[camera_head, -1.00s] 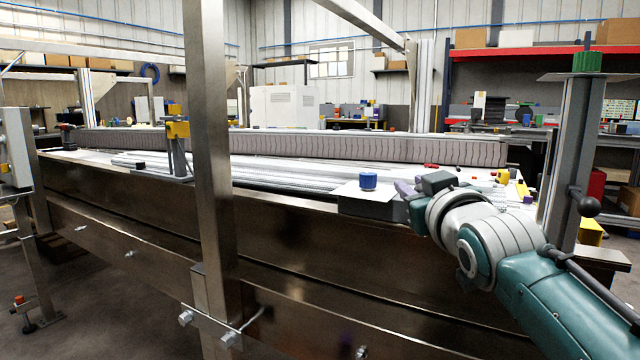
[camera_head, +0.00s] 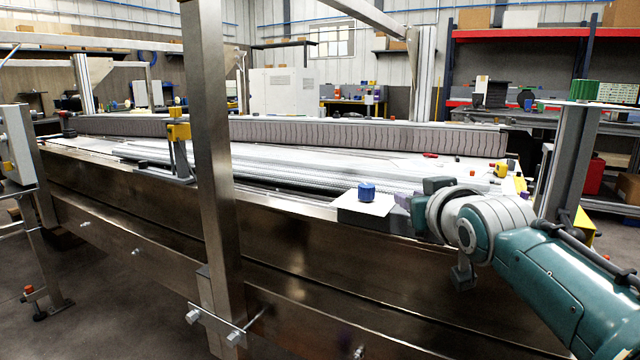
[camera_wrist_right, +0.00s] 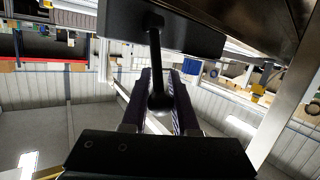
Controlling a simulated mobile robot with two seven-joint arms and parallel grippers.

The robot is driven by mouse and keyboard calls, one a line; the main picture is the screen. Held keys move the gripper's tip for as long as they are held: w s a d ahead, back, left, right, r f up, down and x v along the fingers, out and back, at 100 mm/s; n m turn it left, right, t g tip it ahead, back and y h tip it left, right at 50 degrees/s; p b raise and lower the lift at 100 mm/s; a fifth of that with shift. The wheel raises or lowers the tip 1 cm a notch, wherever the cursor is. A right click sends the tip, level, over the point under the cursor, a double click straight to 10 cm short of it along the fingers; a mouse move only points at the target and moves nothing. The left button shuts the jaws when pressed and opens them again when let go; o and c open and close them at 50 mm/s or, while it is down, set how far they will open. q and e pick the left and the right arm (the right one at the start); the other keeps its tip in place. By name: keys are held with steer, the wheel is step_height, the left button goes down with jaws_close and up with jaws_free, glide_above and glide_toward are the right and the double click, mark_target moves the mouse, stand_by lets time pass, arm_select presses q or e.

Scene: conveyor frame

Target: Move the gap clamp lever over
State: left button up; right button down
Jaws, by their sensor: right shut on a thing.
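The gap clamp lever (camera_wrist_right: 155,52) is a black rod with a round ball knob, seen in the right wrist view. It comes out of a dark block (camera_wrist_right: 165,30) at the top of that view. My right gripper (camera_wrist_right: 159,98) is shut on it, with one dark finger on each side of the ball. In the head view my right gripper (camera_head: 404,202) is beside a box with a pale top plate (camera_head: 350,203) and a blue knob (camera_head: 367,192). The lever itself is hidden there. My left gripper is not in view.
A steel upright (camera_head: 208,150) stands in front of the long conveyor side rail (camera_head: 130,215). A yellow-topped clamp post (camera_head: 180,150) is on the rail at left. A grey post with a green cap (camera_head: 585,90) stands close to my right arm.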

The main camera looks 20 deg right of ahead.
steer(key=c, duration=0.7)
jaws_free()
steer(key=shift+s, duration=0.15)
steer(key=shift+p+v, duration=1.55)
steer(key=shift+v, duration=3.3)
steer(key=shift+a, duration=0.1)
